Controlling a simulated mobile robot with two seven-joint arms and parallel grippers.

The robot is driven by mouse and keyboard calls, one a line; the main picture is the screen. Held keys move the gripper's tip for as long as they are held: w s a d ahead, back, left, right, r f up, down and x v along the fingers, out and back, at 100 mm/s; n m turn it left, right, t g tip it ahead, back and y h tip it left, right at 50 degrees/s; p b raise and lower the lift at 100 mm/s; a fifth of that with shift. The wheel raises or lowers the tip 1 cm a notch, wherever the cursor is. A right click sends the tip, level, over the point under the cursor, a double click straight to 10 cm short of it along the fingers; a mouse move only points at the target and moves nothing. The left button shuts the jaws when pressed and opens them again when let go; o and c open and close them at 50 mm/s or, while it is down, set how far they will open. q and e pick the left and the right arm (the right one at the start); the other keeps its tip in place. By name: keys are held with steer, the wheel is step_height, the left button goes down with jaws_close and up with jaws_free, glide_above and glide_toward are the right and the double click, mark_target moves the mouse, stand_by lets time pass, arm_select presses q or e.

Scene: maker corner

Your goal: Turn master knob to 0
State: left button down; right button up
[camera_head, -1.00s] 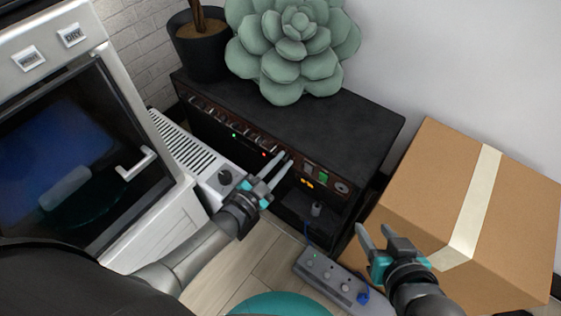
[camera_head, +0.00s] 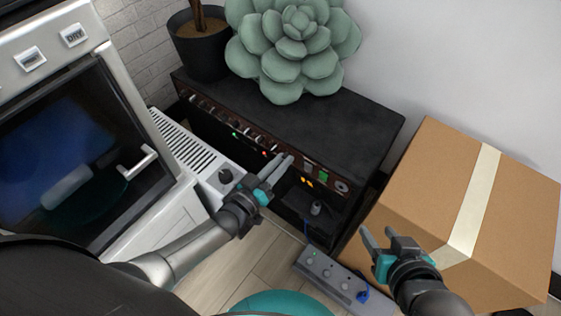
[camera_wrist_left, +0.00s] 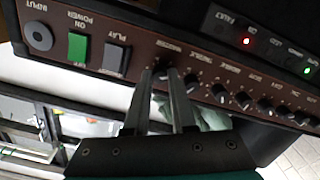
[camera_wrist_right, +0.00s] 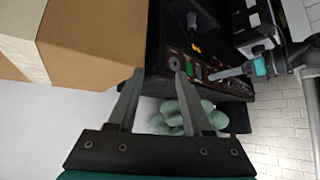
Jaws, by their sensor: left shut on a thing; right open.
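The black amplifier (camera_head: 350,125) stands against the wall with a brown control strip along its upper front edge. In the left wrist view the strip appears upside down. The master knob (camera_wrist_left: 161,70) is under its MASTER label, between the tips of my left gripper (camera_wrist_left: 164,76). My left gripper also shows in the head view (camera_head: 282,160), shut on the knob, and its fingers largely hide it there. The knob's pointer cannot be read. My right gripper (camera_head: 371,236) is open and empty, in front of the cardboard box, apart from the amplifier.
The PLAY switch (camera_wrist_left: 116,59) and green power switch (camera_wrist_left: 77,47) sit beside the knob; several other knobs line the other side. A cardboard box (camera_head: 420,190) stands at right, a grey pedal unit (camera_head: 325,276) on the floor. A large succulent (camera_head: 292,50) sits on the amplifier.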

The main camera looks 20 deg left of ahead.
arm_select(q)
steer(key=n, duration=0.7)
steer(key=shift+b, duration=0.35)
arm_select(e)
steer(key=shift+w+a+t+y, duration=0.4)
steer(key=shift+a+t, duration=0.2)
steer(key=shift+a, duration=0.2)
arm_select(q)
steer(key=c, duration=0.7)
jaws_free()
steer(key=shift+c, duration=0.2)
steer(key=shift+s, duration=0.1)
